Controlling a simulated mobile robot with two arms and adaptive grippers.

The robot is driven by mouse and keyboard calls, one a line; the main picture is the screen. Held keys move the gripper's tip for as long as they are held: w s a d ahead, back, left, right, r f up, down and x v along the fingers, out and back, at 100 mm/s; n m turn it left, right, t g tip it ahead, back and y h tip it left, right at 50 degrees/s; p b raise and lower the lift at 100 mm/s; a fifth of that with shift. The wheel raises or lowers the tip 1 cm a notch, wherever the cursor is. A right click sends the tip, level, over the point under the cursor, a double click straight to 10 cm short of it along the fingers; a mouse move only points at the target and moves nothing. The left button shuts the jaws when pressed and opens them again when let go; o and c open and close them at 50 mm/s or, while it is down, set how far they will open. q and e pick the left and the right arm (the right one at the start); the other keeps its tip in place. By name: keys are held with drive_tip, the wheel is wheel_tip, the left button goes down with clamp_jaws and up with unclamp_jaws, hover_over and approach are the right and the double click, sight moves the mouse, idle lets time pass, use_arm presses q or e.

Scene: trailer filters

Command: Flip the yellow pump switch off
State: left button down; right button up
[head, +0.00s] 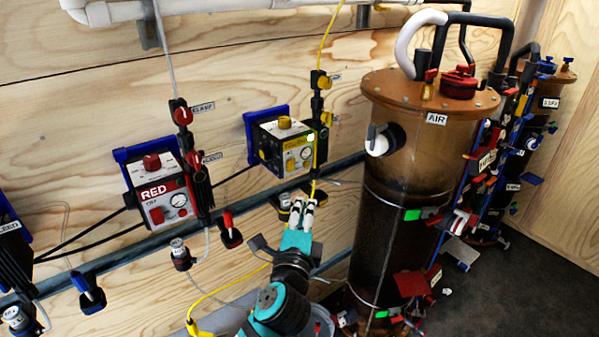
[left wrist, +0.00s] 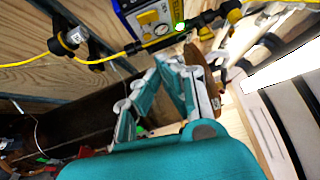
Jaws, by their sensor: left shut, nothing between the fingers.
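The yellow pump box (head: 285,146) is mounted on the wooden wall, with a blue frame behind it and a yellow knob on top. I cannot make out the switch lever clearly. My left gripper (head: 302,205), teal with grey fingers, is shut and empty, below the box in the head view. In the left wrist view its fingers (left wrist: 172,64) point towards the box's underside. My right gripper is not in view.
A red pump box (head: 160,190) hangs to the left, with a red-handled valve (head: 230,232) beside it. A brown AIR tank (head: 415,210) stands close on the right. A grey rail and yellow cables (head: 212,293) run near my arm.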

sight(291, 165)
use_arm(q)
drive_tip(key=shift+w+a+r+p, duration=0.2)
drive_tip(key=shift+w+p, duration=0.1)
drive_tip(key=shift+w, duration=1.65)
drive_tip(key=shift+w+a+r+p, duration=0.2)
drive_tip(key=shift+w+p, duration=0.15)
drive_tip(key=shift+w, duration=1.65)
drive_tip(key=shift+w+a+r+p, duration=0.1)
drive_tip(key=shift+w+r+p, duration=0.15)
drive_tip(key=shift+w, duration=1.7)
drive_tip(key=shift+w+a+r+p, duration=0.2)
drive_tip(key=shift+w+r+p, duration=0.1)
drive_tip(key=shift+r+p, duration=0.05)
drive_tip(key=shift+f, duration=0.2)
